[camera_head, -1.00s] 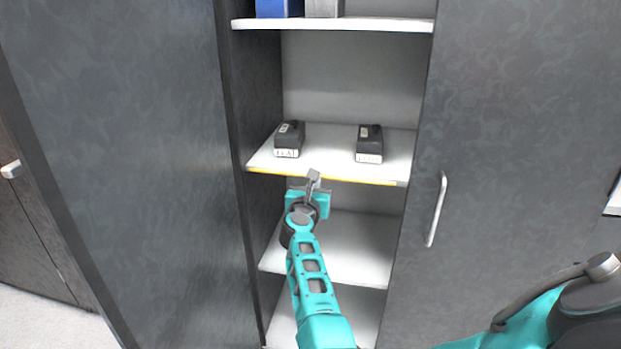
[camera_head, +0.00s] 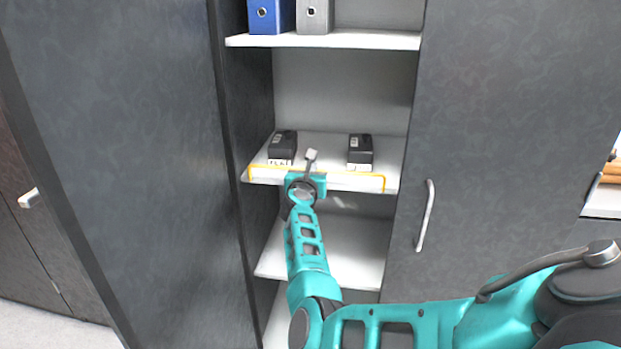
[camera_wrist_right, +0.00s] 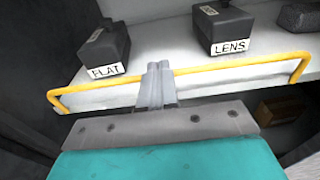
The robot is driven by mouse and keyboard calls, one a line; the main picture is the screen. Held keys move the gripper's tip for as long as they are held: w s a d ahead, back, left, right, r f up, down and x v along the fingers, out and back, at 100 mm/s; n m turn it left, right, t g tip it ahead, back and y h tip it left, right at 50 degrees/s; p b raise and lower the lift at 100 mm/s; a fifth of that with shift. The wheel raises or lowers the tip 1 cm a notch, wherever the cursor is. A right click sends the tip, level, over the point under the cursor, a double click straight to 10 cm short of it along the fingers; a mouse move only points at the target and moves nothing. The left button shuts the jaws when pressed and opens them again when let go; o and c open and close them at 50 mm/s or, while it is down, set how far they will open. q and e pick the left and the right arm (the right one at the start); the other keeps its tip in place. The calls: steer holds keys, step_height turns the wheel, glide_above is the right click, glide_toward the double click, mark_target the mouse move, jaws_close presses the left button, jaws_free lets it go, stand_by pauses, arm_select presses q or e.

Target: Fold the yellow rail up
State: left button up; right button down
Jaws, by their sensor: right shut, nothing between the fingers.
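The yellow rail (camera_head: 345,174) is a thin bar with bent ends along the front edge of the middle shelf. It stands raised, its long bar above the edge, and it also shows in the right wrist view (camera_wrist_right: 230,69). My right gripper (camera_head: 310,155) is shut and empty at the rail, left of its middle in the head view. In the wrist view its fingertips (camera_wrist_right: 158,68) overlap the bar and hide a short piece of it; I cannot tell whether they touch. My left gripper is not in view.
On the middle shelf (camera_head: 325,145) stand two black cases, one labelled FLAT (camera_wrist_right: 104,48) and one LENS (camera_wrist_right: 223,28). Blue (camera_head: 271,16) and grey (camera_head: 313,16) binders stand on the shelf above. A dark cabinet door (camera_head: 500,130) with a handle closes the right side.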

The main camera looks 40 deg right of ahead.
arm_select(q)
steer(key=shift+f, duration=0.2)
arm_select(e)
steer(key=shift+w+d+r, duration=0.2)
steer(key=shift+w+d, duration=0.1)
steer(key=shift+d, duration=0.05)
steer(key=shift+w+d, duration=0.1)
stand_by(0.4)
